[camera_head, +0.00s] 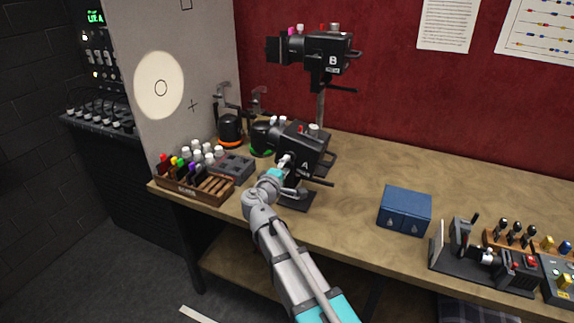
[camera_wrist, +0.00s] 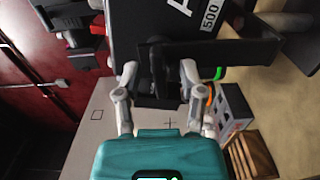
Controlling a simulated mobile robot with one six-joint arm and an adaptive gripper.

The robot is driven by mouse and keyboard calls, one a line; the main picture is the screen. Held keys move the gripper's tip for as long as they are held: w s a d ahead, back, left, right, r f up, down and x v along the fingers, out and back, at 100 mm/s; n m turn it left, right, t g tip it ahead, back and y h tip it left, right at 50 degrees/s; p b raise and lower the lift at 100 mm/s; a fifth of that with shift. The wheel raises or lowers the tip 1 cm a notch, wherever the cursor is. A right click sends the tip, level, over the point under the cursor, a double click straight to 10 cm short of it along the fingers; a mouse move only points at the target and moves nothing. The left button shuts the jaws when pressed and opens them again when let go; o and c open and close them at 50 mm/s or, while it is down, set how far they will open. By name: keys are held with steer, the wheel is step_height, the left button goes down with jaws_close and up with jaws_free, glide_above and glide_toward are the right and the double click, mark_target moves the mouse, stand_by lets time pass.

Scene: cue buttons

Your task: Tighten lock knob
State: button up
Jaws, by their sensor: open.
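Black lamp A (camera_head: 304,146) stands on the table, with its letter A and a 500 label showing in the wrist view (camera_wrist: 190,28). My gripper (camera_head: 283,164) is at the left, near side of lamp A. In the wrist view my gripper (camera_wrist: 159,78) is open, with one grey finger on each side of a dark fitting (camera_wrist: 157,62) at the lamp. I cannot tell whether the fingers touch it, or for certain that it is the lock knob. Black lamp B (camera_head: 318,50) stands higher on a pole behind lamp A.
A wooden tray (camera_head: 180,187) of coloured items and a grey box (camera_head: 235,166) are left of my gripper. A blue box (camera_head: 404,209) sits to the right, with lever and switch units (camera_head: 490,262) beyond it. Bare tabletop (camera_head: 360,185) lies between lamp A and the blue box.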

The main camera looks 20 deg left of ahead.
steer(key=s, duration=1)
steer(key=shift+s+a, duration=0.4)
steer(key=shift+a, duration=0.05)
steer(key=w+d+f+m+g+h, duration=0.2)
steer(key=d+f+m+g, duration=0.1)
steer(key=d, duration=0.5)
steer(key=w+d+f+m+g+h, duration=0.1)
steer(key=w+d+f+m+g, duration=0.2)
steer(key=d, duration=0.6)
steer(key=d+f+m+g+h, duration=0.2)
steer(key=d+f+m+g, duration=0.15)
steer(key=d, duration=0.45)
steer(key=s+d+f+m+g+y, duration=0.3)
steer(key=s+d+f+g, duration=0.1)
steer(key=d, duration=0.5)
steer(key=s+d+f+m+g+y, duration=0.3)
steer(key=s+d+f+m+g, duration=0.1)
steer(key=d, duration=0.6)
steer(key=shift+s+d+f+y, duration=0.25)
steer(key=shift+s+f, duration=0.3)
steer(key=shift+s, duration=0.35)
